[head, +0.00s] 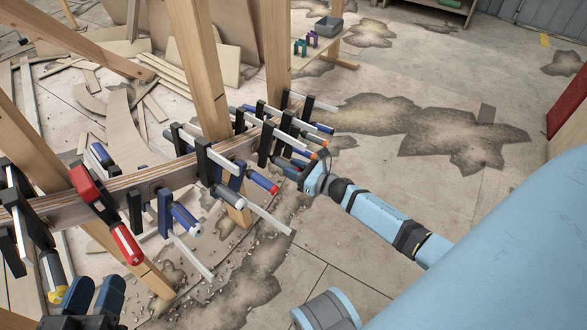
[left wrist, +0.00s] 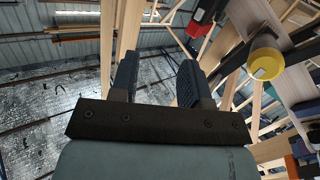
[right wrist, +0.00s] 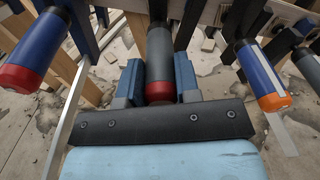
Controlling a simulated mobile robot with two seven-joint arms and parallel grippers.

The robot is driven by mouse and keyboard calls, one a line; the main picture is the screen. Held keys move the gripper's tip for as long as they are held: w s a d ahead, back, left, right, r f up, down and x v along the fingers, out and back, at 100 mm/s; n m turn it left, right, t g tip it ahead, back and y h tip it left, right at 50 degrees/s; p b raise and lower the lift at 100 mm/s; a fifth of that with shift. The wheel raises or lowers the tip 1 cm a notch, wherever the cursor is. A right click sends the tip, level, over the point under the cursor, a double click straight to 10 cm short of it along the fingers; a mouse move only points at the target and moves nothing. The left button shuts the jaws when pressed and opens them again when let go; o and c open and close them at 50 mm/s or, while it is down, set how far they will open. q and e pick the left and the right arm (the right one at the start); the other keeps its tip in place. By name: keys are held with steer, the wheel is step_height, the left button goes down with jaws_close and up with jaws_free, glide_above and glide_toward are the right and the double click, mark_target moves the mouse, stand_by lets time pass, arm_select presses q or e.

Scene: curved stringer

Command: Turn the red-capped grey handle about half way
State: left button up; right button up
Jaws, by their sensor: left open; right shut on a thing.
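The red-capped grey handle (right wrist: 160,52) points toward me in the right wrist view, its red cap close to the palm. My right gripper (right wrist: 159,80) is shut on it, with one finger on each side. In the head view the right gripper (head: 303,172) is at the right part of the clamp row and hides most of this handle. My left gripper (head: 92,296) is open and empty at the lower left, below the clamp row. It also shows open in the left wrist view (left wrist: 157,78).
Several clamps line the curved wooden stringer (head: 180,178). A blue handle with a red end (right wrist: 35,50) and a blue-and-orange handle (right wrist: 262,75) flank the held one. Wooden posts (head: 198,65) stand behind. A yellow-ended handle (left wrist: 266,62) is near the left gripper. Floor at right is open.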

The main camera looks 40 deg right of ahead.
arm_select(q)
steer(key=shift+f, duration=0.1)
arm_select(e)
steer(key=shift+m, duration=1)
steer(key=shift+d+m+y+p, duration=0.1)
steer(key=shift+m+y+p, duration=0.35)
steer(key=shift+m, duration=0.75)
steer(key=m+y, duration=0.1)
steer(key=m, duration=0.2)
steer(key=shift+w, duration=0.1)
steer(key=m, duration=0.3)
steer(key=shift+d+f+y, duration=0.1)
steer(key=shift+f+y, duration=0.05)
steer(key=shift+y, duration=0.2)
steer(key=m, duration=0.3)
steer(key=shift+y, duration=0.3)
steer(key=shift+f+m, duration=0.1)
steer(key=shift+m, duration=0.7)
arm_select(q)
steer(key=shift+s+d+f+n+g, duration=0.1)
steer(key=shift+s+d+n+g, duration=0.15)
steer(key=shift+s+n, duration=0.2)
steer(key=shift+w+r, duration=0.2)
arm_select(e)
steer(key=shift+m, duration=0.4)
